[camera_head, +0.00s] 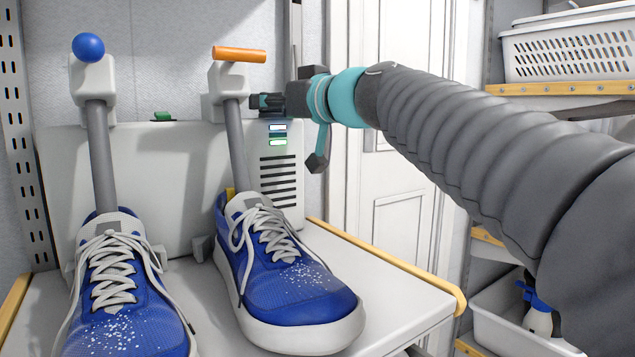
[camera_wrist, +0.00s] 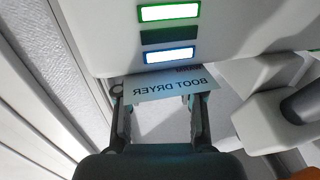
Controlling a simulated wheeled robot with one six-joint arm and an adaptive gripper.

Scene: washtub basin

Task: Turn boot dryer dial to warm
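The white boot dryer (camera_head: 180,170) stands on a white bench, with a vent, a blue-white light, a dark strip and a green light at its right end. My gripper (camera_head: 262,102) is at the dryer's upper right corner, just above the lights. In the wrist view, my gripper (camera_wrist: 160,115) has its two fingers spread apart, with nothing clearly held. I cannot pick out the dial for certain in either view.
Two grey posts carry a blue ball (camera_head: 88,46) and an orange bar (camera_head: 239,54); the bar is close left of my gripper. Blue sneakers (camera_head: 290,290) stand in front of the dryer. A shelf with a white basket (camera_head: 570,52) is at right.

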